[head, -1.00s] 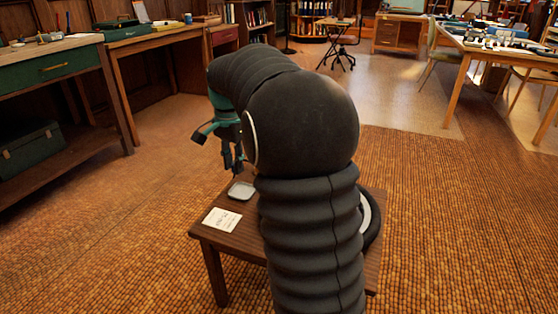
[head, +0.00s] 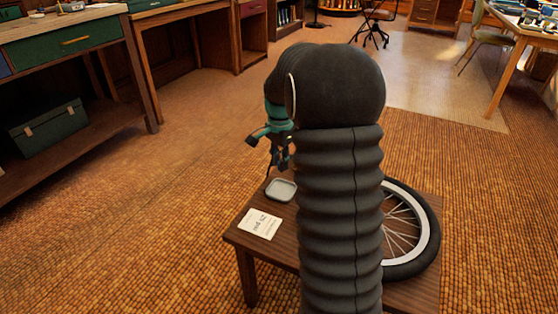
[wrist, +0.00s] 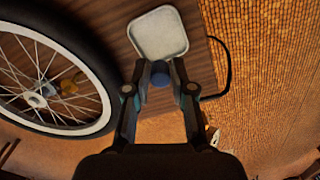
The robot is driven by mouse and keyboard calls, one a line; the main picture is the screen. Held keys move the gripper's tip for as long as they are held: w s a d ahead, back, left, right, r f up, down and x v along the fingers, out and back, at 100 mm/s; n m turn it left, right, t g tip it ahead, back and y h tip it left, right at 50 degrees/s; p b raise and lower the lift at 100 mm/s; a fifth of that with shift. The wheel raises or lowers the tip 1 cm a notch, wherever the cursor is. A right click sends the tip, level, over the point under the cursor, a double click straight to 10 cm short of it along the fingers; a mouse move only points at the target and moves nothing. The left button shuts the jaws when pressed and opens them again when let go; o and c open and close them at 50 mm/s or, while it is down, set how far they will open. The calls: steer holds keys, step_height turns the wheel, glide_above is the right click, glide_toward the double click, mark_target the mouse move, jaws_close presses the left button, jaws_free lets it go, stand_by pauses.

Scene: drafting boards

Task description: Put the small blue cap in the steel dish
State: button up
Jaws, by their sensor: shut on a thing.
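My gripper (wrist: 160,77) is shut on the small blue cap (wrist: 160,76), which shows between the fingertips in the wrist view. In the head view my gripper (head: 280,166) is above the small table, just behind the steel dish, and the cap cannot be made out there. The steel dish (wrist: 158,32) is a shallow, pale grey, rounded square on the table. It looks empty. It also shows in the head view (head: 281,190). In the wrist view the cap appears just below the dish's near edge; its height above the table is hard to tell.
A spoked wheel (head: 425,240) lies on the small wooden table (head: 285,250), right of my arm. A white printed card (head: 260,224) lies near the table's front left. Woven floor surrounds the table. A workbench (head: 70,35) with a green case (head: 48,128) beneath stands at left.

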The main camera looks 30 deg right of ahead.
mark_target(280, 192)
steer(key=shift+d+f, duration=0.15)
steer(key=shift+f, duration=0.35)
steer(key=shift+s+f+b, duration=0.1)
steer(key=shift+f+b, duration=3.2)
steer(key=shift+f, duration=0.7)
steer(key=o, duration=0.8)
steer(key=shift+c, duration=0.2)
steer(key=shift+r, duration=0.1)
step_height(280, 192, up, 12)
steer(key=shift+f, duration=0.1)
